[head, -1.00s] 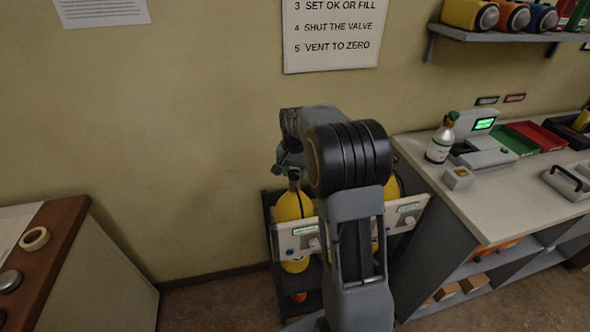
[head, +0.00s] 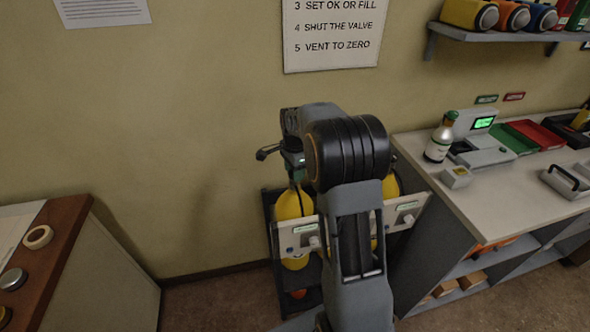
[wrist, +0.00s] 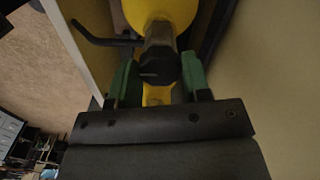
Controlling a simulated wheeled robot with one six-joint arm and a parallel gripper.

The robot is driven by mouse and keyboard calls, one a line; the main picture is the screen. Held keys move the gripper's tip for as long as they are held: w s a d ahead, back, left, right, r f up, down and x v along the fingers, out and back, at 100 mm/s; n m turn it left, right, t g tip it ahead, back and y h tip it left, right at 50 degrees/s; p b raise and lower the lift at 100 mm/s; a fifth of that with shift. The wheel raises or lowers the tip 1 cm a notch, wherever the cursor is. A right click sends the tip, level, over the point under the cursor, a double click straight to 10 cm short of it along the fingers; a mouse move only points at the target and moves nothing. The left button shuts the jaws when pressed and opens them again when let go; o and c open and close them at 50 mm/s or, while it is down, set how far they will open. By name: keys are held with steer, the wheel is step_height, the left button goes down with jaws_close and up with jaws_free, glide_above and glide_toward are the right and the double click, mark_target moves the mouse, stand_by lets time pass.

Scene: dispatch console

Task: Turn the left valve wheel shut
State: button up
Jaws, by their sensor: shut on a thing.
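The left yellow cylinder (head: 288,206) stands in a dark rack, partly behind a pale panel. It also shows in the wrist view (wrist: 178,10). Its dark valve wheel (wrist: 158,68) sits at the cylinder's top end, between the green fingertips of my gripper (wrist: 158,80). My gripper is shut on this wheel, with one fingertip on each side. In the head view my gripper (head: 293,161) is above the left cylinder, and the wheel is mostly hidden there. The second yellow cylinder (head: 390,187) is mostly hidden behind my arm.
The pale panel (head: 300,238) with small labels runs across the rack. A dark bent rod (wrist: 95,38) sticks out beside the valve. A counter (head: 500,190) with a bottle (head: 440,138) stands at right, a wooden-edged desk (head: 60,235) at left. The floor between desk and rack is clear.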

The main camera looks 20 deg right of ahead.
steer(key=shift+m, duration=0.4)
steer(key=o, duration=0.9)
step_height(320, 180, up, 14)
steer(key=shift+f, duration=0.1)
stand_by(0.4)
stand_by(0.5)
